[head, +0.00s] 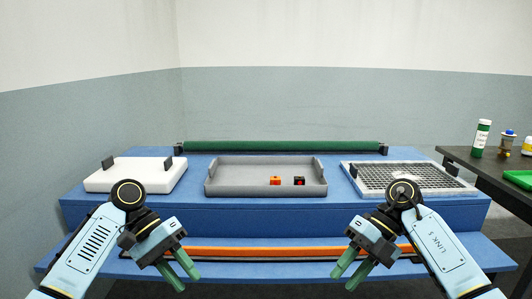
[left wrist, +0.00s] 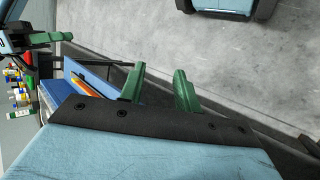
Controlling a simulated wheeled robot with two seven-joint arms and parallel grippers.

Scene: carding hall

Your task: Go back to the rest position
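My left gripper (head: 189,284) hangs in front of the blue bench at lower left in the head view. Its two green fingers are apart with nothing between them, as the left wrist view also shows (left wrist: 158,80). My right gripper (head: 342,283) hangs at lower right in the head view, roughly mirroring the left. Its green fingers are apart and empty. Both grippers point down and inward, in front of the lower blue step. No object is held.
The blue bench (head: 270,219) carries a white block-like tray (head: 135,174), a grey tray (head: 222,183) with an orange cube (head: 275,181) and a black-and-red cube (head: 299,181), and a mesh-topped tray (head: 410,178). A green roller (head: 285,146) lies behind. A dark table (head: 487,172) with bottles stands right.

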